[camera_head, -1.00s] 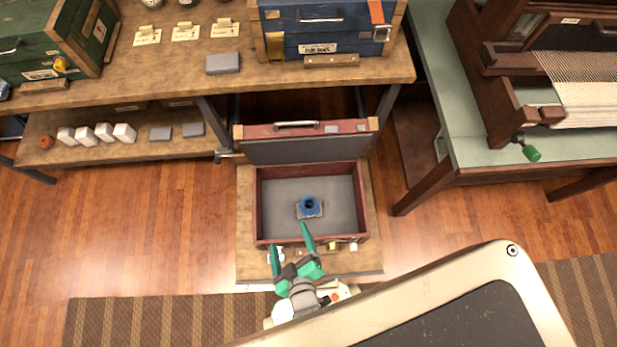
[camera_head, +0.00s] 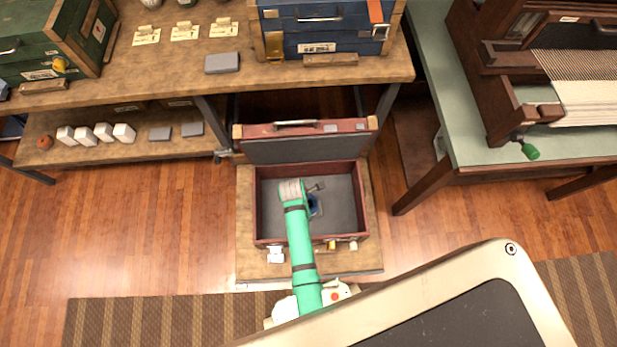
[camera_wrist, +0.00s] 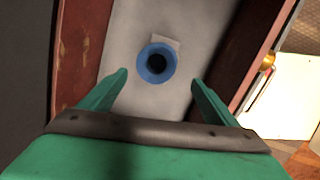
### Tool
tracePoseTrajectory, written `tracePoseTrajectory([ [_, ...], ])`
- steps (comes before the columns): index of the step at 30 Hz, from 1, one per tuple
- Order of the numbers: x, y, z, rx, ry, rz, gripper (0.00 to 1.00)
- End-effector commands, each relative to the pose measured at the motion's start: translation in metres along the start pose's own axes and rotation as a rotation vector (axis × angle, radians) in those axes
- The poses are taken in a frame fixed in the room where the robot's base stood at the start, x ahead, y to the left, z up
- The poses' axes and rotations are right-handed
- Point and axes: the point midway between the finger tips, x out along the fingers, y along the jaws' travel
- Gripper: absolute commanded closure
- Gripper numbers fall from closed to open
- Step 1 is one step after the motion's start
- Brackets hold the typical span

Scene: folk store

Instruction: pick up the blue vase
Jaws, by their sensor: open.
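The blue vase (camera_wrist: 155,63) stands inside the open red-brown case (camera_head: 262,205), on its grey floor. In the wrist view its round rim and dark mouth face the camera. In the head view the vase (camera_head: 315,206) is partly hidden by my arm. My gripper (camera_wrist: 158,80) is open and empty, its two green fingers spread wide. In the wrist view the vase shows between and just beyond the fingertips, not held. In the head view the fingers are mostly hidden by my wrist, which is over the case.
A pale square (camera_wrist: 165,43) lies by the vase's base. The case's walls stand close on both sides, and its raised lid (camera_head: 305,149) is at the back. A wooden workbench (camera_head: 150,72) is behind. A green-topped table (camera_head: 470,140) with a loom stands at the right.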

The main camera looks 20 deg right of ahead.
Motion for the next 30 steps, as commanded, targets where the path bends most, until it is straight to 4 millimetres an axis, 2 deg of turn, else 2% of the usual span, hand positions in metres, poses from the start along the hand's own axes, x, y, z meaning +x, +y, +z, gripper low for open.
tracePoseTrajectory([
  [2, -0.001, 0.007, 0.006, -0.035, -0.003, -0.037, 0.17],
  [7, 0.004, 0.009, 0.011, -0.076, -0.003, -0.080, 0.17],
  [15, 0.041, 0.006, 0.011, -0.079, -0.003, -0.082, 0.17],
  [23, 0.058, 0.005, 0.009, -0.082, -0.003, -0.079, 0.17],
  [30, 0.087, 0.005, 0.007, -0.081, -0.003, -0.080, 0.17],
])
